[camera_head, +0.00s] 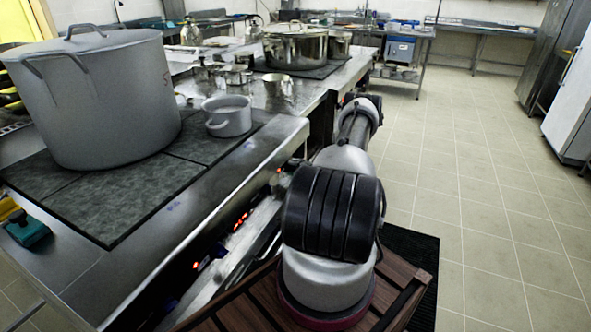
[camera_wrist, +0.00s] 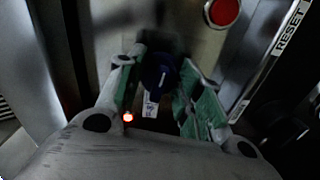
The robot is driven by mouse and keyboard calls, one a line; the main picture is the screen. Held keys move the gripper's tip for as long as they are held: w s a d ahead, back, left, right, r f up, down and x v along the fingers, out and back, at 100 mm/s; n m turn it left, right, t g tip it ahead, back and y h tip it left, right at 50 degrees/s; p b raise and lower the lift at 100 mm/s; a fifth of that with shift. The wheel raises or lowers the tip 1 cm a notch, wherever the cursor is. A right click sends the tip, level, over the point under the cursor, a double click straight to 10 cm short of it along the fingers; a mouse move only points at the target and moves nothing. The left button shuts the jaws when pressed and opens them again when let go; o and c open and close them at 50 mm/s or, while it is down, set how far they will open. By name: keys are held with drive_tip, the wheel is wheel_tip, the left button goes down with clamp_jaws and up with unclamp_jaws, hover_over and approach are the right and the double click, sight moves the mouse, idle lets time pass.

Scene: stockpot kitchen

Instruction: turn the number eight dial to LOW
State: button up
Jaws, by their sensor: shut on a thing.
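In the wrist view, a dark blue dial (camera_wrist: 158,74) sits on the metal front panel between the two green-padded fingers of my gripper (camera_wrist: 162,66). The gripper is shut on the dial. A small white label (camera_wrist: 149,106) with dark marks shows just below the dial, too small to read. The dial's number and its pointer setting cannot be read. In the head view, my arm reaches along the stove front (camera_head: 240,222), and the gripper and the held dial are hidden behind it.
A red button (camera_wrist: 222,12) and a RESET label (camera_wrist: 289,28) are to the right of the dial. A red lamp (camera_wrist: 128,117) glows near the left finger. A large stockpot (camera_head: 95,105) and a small pot (camera_head: 228,116) stand on the stove. The tiled floor (camera_head: 480,200) is clear on the right.

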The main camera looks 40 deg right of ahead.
drive_tip(key=shift+m, duration=1.1)
drive_tip(key=o, duration=1)
drive_tip(key=v, duration=1.2)
drive_tip(key=shift+d+f, duration=0.1)
